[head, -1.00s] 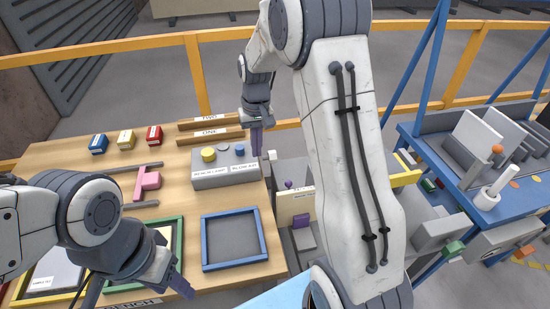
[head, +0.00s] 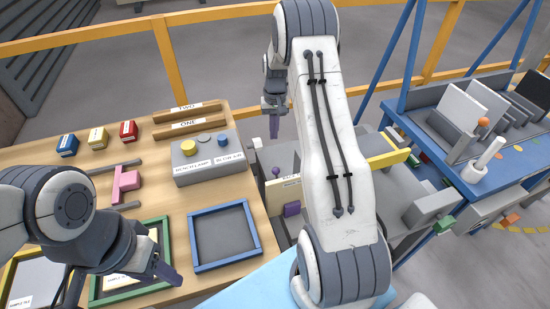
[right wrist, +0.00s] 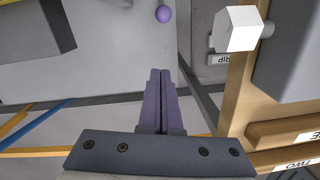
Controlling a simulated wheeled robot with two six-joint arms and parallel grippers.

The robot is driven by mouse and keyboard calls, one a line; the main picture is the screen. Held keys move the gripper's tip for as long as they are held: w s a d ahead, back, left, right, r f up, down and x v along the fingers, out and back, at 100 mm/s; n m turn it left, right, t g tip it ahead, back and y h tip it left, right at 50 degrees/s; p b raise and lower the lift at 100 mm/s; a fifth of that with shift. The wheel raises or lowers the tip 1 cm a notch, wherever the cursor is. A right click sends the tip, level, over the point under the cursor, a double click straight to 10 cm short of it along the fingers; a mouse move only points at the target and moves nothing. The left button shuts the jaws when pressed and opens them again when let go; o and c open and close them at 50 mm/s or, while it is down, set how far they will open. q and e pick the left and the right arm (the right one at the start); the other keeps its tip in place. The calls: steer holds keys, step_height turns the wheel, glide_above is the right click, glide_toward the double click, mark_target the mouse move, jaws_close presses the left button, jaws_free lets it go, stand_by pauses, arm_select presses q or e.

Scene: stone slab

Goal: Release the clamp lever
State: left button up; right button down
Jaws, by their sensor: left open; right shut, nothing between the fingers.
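A purple ball knob (head: 276,171) shows beside a cream labelled plate (head: 286,190) right of the wooden bench; it also shows at the top of the right wrist view (right wrist: 163,14). I cannot tell for certain whether it belongs to the clamp lever. A purple block (head: 292,209) sits just below the plate. My right gripper (head: 274,136) is shut and empty, beyond the knob in the head view. In the right wrist view its fingertips (right wrist: 160,72) are apart from the knob. My left gripper (head: 170,275) is open, low over the bench's front.
A white block-shaped knob (head: 257,142) sticks out at the bench edge, close to my right gripper. A grey control box (head: 208,160), a blue-framed tray (head: 227,267) and wooden strips lie on the bench. A yellow rail (head: 170,65) runs behind. My right forearm hides part of the machine.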

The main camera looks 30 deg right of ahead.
mark_target(277, 177)
steer(key=f, duration=0.5)
steer(key=f+p, duration=0.1)
steer(key=f, duration=0.1)
steer(key=shift+s+a+f, duration=0.2)
steer(key=shift+s+f, duration=0.05)
steer(key=s, duration=0.1)
steer(key=s+a+p, duration=0.1)
steer(key=shift+s+a+f, duration=0.15)
steer(key=shift+s+a, duration=0.05)
steer(key=shift+s, duration=0.15)
arm_select(q)
steer(key=shift+r, duration=1.05)
arm_select(e)
steer(key=shift+s+a+f, duration=0.15)
steer(key=shift+s+f, duration=0.05)
steer(key=shift+s, duration=0.15)
arm_select(q)
steer(key=shift+s, duration=0.1)
